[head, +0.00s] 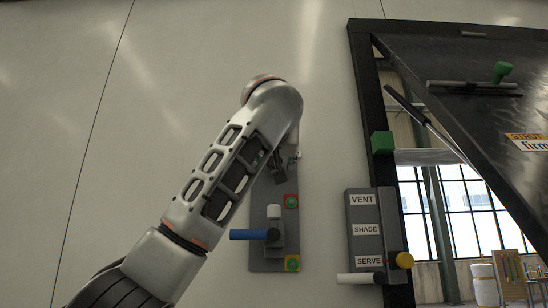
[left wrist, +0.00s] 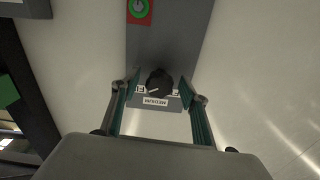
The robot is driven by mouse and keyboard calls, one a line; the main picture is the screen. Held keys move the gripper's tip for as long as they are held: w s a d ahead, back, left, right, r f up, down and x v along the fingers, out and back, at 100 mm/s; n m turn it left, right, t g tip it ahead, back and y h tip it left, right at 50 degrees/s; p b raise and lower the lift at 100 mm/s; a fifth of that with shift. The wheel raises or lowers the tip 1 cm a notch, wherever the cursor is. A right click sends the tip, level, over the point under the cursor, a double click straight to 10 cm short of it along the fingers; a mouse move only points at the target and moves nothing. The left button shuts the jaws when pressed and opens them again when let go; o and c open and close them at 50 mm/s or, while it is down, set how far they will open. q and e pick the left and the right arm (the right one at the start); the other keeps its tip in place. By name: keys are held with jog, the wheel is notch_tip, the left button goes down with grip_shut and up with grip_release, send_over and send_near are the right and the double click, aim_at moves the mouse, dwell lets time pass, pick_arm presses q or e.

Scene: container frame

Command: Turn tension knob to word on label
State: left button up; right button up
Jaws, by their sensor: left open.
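The dark round tension knob (left wrist: 159,80) sits near the end of a grey plate (left wrist: 165,45) in the left wrist view. A white mark shows on its lower left side. A label reading MEDIUM (left wrist: 155,101) appears upside down below it; the labels on either side are partly hidden. My left gripper (left wrist: 160,84) is open, with one finger on each side of the knob; contact cannot be told. In the head view my left arm hides most of the knob, and the gripper (head: 284,157) shows only in part. A yellow and white label (head: 527,142) reads STRUT firm. My right gripper is out of view.
The grey plate (head: 265,205) also carries a blue-handled lever (head: 248,234) and green buttons on red and yellow squares. Right of it is a VENT, SHADE, SERVE panel (head: 361,210) with a white handle. A dark tilted hatch (head: 470,75) stands open over a window opening.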

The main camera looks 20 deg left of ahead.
pick_arm(q)
jog(key=c, duration=1.1)
jog(key=shift+m, duration=0.4)
jog(key=m+b, duration=0.1)
jog(key=m, duration=0.2)
jog(key=shift+m, duration=0.4)
jog(key=m, duration=0.5)
jog(key=shift+m, duration=0.3)
jog(key=m, duration=0.7)
jog(key=shift+r, duration=0.1)
jog(key=m, duration=0.6)
jog(key=shift+m, duration=0.4)
